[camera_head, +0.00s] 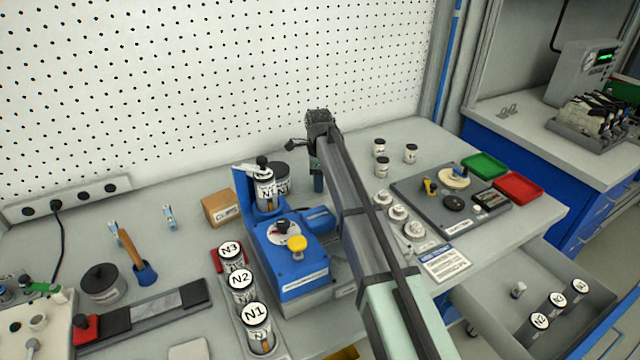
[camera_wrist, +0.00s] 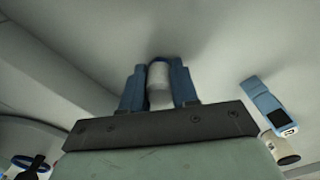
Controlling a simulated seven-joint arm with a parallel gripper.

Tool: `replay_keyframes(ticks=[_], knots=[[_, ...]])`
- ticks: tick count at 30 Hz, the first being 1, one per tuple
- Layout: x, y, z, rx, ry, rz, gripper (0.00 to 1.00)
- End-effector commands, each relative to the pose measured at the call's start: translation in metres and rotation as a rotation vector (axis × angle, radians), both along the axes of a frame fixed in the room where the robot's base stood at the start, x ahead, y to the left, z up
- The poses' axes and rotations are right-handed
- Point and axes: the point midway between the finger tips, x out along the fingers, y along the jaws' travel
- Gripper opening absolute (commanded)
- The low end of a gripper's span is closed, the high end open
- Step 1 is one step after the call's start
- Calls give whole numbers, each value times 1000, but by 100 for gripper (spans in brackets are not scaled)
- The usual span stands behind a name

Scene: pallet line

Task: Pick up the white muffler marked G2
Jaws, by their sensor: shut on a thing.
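My gripper (camera_head: 318,186) is behind the blue machine, near the back wall, mostly hidden by my own arm. In the wrist view its two blue fingers (camera_wrist: 159,88) are shut on a small white cylinder (camera_wrist: 159,74), which fits a white muffler. No G2 mark is readable on it. In the head view the held piece is hidden. Several small white cylinders with dark bands, one of them here (camera_head: 411,153), stand on the table right of my arm; their marks are too small to read.
A blue machine (camera_head: 290,262) with canisters stands left of my arm. Canisters N1 (camera_head: 257,325), N2 (camera_head: 242,283) and N3 (camera_head: 231,254) stand before it. A grey fixture plate (camera_head: 415,192), a green tray (camera_head: 484,166) and a red tray (camera_head: 519,188) lie right. An open drawer (camera_head: 490,325) is front right.

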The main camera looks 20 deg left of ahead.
Motion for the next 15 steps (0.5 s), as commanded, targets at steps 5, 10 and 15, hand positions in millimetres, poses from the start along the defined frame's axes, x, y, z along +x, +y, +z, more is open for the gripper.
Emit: replay_keyframes(ticks=[5, 10, 15], knots=[[0, 0, 0, 0, 0, 0, 3], [0, 0, 0, 0, 0, 0, 0], [0, 0, 4, 0, -1, 0, 0]])
